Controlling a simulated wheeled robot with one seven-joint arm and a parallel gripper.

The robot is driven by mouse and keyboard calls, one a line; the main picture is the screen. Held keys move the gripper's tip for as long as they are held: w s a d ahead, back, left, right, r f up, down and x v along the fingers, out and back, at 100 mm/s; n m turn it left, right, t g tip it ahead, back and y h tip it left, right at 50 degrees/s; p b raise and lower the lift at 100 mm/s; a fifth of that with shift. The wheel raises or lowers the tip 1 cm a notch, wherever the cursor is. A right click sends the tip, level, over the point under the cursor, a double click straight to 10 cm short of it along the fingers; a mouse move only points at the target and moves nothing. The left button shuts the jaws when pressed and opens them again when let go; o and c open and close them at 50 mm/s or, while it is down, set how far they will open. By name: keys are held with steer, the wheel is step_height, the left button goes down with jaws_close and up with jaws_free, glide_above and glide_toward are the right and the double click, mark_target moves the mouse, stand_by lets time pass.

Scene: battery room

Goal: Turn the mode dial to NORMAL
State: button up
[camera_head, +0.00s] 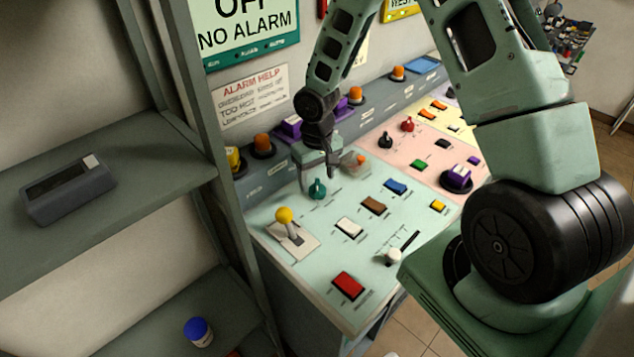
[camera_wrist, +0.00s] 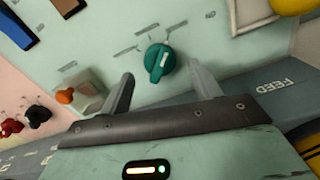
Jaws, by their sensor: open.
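A teal dial (camera_head: 317,188) sits on the pale green section of the sloped panel. In the wrist view the teal dial (camera_wrist: 158,62) shows a light mark on its face and several short lines with small labels around it, too small to read. I cannot read NORMAL on any of them. My gripper (camera_head: 320,173) is over the panel just behind the dial. In the wrist view its two fingers (camera_wrist: 162,74) are spread, one to each side of the dial's near edge. The gripper is empty, and I see no finger touching the dial.
A yellow-knobbed lever (camera_head: 284,215) stands left of the dial. White (camera_head: 349,228), brown (camera_head: 374,205) and blue (camera_head: 396,187) rocker switches lie to its right. A small box with an orange knob (camera_wrist: 65,97) is close beside one finger. A shelf frame (camera_head: 205,160) stands at left.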

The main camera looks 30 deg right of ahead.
mark_target(317, 184)
steer(key=shift+f, duration=1.65)
steer(key=c, duration=1)
steer(key=shift+n, duration=0.3)
steer(key=n, duration=0.3)
steer(key=shift+n+p, duration=0.6)
steer(key=shift+n, duration=1.9)
